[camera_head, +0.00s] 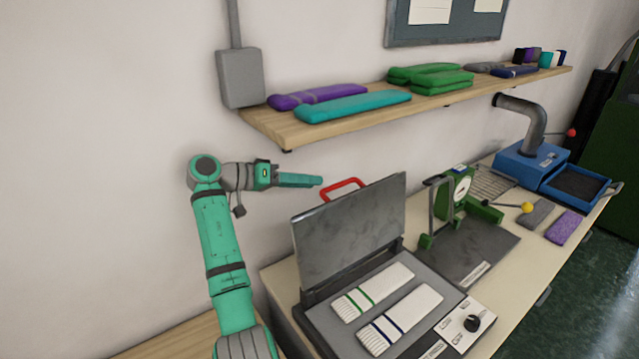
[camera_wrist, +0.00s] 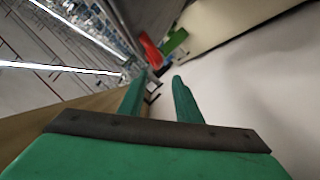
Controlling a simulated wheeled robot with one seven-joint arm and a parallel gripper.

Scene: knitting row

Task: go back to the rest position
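My gripper (camera_head: 318,181) is raised in the air near the wall, pointing right. Its tips are left of the red handle of the open press. In the wrist view my gripper (camera_wrist: 159,77) shows two green fingers standing apart, with nothing between them. In the head view the fingers overlap side-on, so the gap is hidden there. My arm is bent at a high elbow on the left.
The press lid (camera_head: 350,235) stands open right of my arm; two white striped knitted pieces (camera_head: 372,292) lie on its bed. A wooden shelf (camera_head: 350,122) with folded knits juts out above. A green gauge device (camera_head: 455,195) and blue machine (camera_head: 535,160) stand farther right.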

